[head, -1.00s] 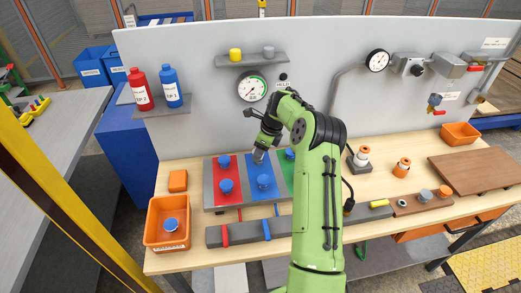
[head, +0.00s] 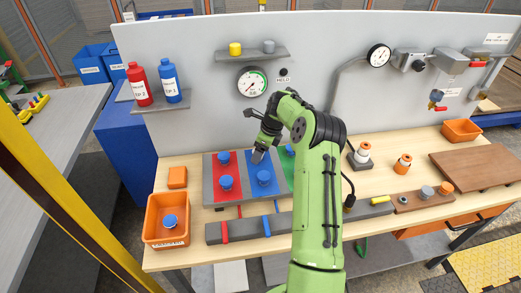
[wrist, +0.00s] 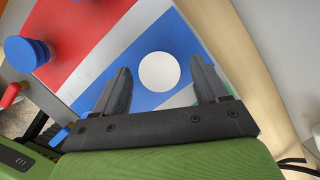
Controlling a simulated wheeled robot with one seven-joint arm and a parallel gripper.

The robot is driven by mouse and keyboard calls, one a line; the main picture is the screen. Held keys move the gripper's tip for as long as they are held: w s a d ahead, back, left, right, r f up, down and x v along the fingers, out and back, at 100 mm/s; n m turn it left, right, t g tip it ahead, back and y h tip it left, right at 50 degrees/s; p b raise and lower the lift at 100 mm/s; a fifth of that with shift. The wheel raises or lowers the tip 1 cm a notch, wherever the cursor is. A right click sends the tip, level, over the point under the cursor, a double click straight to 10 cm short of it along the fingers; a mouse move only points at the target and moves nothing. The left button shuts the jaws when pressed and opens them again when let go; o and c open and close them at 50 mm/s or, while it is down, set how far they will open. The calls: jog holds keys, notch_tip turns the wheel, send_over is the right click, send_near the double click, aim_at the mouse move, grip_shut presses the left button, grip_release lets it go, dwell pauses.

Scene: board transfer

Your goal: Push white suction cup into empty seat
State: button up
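In the wrist view a round white disc (wrist: 160,72) shows from above against the blue panel (wrist: 146,97), between my fingers. It looks like the top of the white suction cup, but I cannot tell its height or whether it is seated. My gripper (wrist: 160,66) is open, with a gap between the disc and each finger. In the head view my gripper (head: 259,155) is at the far end of the blue panel (head: 261,199), and the disc is mostly hidden there. A blue cup (head: 264,178) stands nearer on that panel.
Blue cups (head: 226,183) stand on the red panel (head: 238,196) to the left. The green panel (head: 286,172) is partly behind my arm. An orange bin (head: 152,220) holds a blue cup. A shelf (head: 262,59) and gauge (head: 252,82) are on the wall behind.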

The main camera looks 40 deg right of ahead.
jog(key=shift+r, duration=0.1)
jog(key=p+v, duration=0.1)
jog(key=v, duration=1.4)
jog(key=shift+s+r+p, duration=0.2)
jog(key=shift+r+p, duration=0.15)
jog(key=s+a+r+n+h, duration=0.2)
jog(key=s+a+r+n, duration=0.35)
jog(key=a+n, duration=0.35)
jog(key=s+a+r+n+h, duration=0.1)
jog(key=s+a+r+n, duration=0.4)
jog(key=a, duration=0.5)
jog(key=s+a+f+n+t, duration=0.1)
jog(key=s+a+n, duration=0.3)
jog(key=s+n, duration=0.3)
jog(key=s+a+f+n+t+y, duration=0.1)
jog(key=s+a+n, duration=0.3)
jog(key=s+n, duration=0.4)
jog(key=s+f, duration=0.1)
jog(key=s, duration=0.2)
jog(key=shift+a+f+t, duration=0.3)
jog(key=shift+a+t, duration=0.1)
